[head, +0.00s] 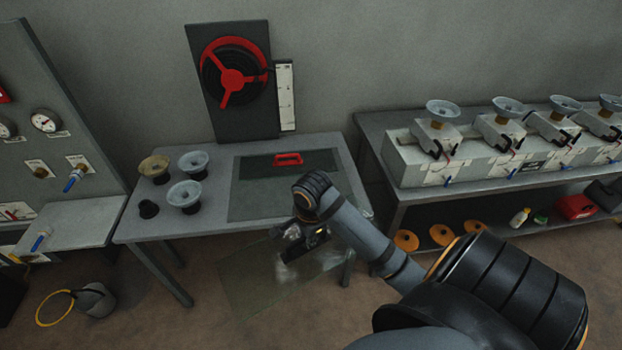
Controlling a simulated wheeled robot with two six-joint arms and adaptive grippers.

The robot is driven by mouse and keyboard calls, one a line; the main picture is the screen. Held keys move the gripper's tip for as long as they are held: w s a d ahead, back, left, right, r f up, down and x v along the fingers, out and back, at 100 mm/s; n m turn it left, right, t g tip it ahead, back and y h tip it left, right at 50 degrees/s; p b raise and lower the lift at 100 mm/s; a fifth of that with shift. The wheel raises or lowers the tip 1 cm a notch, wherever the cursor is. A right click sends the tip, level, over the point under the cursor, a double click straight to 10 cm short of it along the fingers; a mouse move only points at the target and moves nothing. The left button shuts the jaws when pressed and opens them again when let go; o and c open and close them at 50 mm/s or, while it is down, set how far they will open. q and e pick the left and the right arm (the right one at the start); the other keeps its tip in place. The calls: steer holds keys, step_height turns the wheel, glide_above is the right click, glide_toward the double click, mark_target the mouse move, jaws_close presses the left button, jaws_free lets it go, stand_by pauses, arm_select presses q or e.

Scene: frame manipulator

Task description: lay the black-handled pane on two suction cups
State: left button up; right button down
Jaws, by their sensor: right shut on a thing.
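My right gripper (308,236) is shut on the black handle (303,248) of a clear pane (252,287). The pane is held in front of the table's front edge, apart from any cup. My wrist and forearm cover part of it. Several suction cups with grey-blue bowls stand on the right bench in a row, such as the leftmost one (443,109). Two more grey-blue cups (193,161) (185,194) and a tan one (154,167) stand on the left of the table. My left gripper is not in view.
The table (220,150) also bears a dark pane (262,192) with a red handle (287,159). A red wheel (232,78) on a dark board stands behind. A grey block (402,160) carries the bench cups. A bucket (95,300) stands on the floor at left.

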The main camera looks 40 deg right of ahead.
steer(key=f+n, duration=0.1)
steer(key=n, duration=0.1)
steer(key=w+a+f+n, duration=0.1)
steer(key=n, duration=0.1)
steer(key=w+a+f+n, duration=0.1)
steer(key=f+n, duration=0.1)
steer(key=shift+w+f+y, duration=0.1)
steer(key=shift+w+y, duration=0.1)
steer(key=shift+y, duration=0.2)
arm_select(q)
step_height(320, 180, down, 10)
steer(key=b, duration=1)
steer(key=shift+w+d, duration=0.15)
arm_select(e)
steer(key=w+a+f+n, duration=0.1)
steer(key=a+f+n, duration=0.2)
steer(key=f+n, duration=0.3)
steer(key=w+a+f+n+g+y, duration=0.1)
steer(key=a+f+n, duration=0.3)
steer(key=f+n, duration=0.3)
step_height(320, 180, down, 5)
steer(key=shift+w+a+f+n, duration=0.1)
steer(key=shift+w+a+n, duration=0.05)
steer(key=shift+a+n, duration=0.15)
